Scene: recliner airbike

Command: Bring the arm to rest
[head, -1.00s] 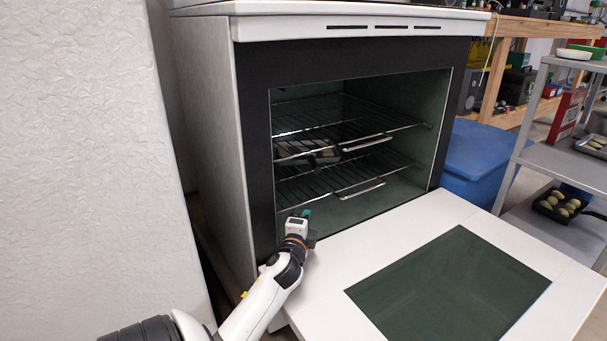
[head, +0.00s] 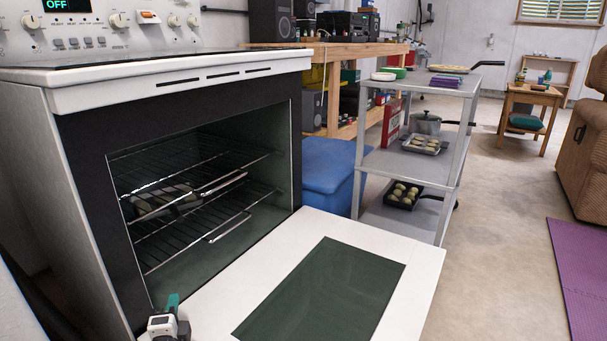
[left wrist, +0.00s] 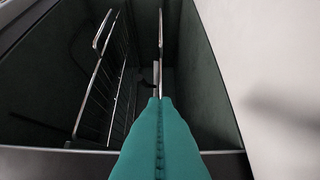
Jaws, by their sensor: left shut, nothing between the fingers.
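My left gripper (head: 172,302) shows at the bottom of the head view, by the lower front corner of the open oven (head: 82,165). Its teal fingers are shut and empty. In the left wrist view the closed fingers (left wrist: 160,125) point into the oven cavity, with the wire racks (left wrist: 105,75) beyond their tips. Most of the left arm is out of the head view. My right gripper is not in view.
The oven door (head: 408,290) is folded down, level, close to my left gripper. A blue bin (head: 330,170) and a grey shelf cart (head: 385,165) with pans stand to the right. Open floor (head: 500,240) lies beyond.

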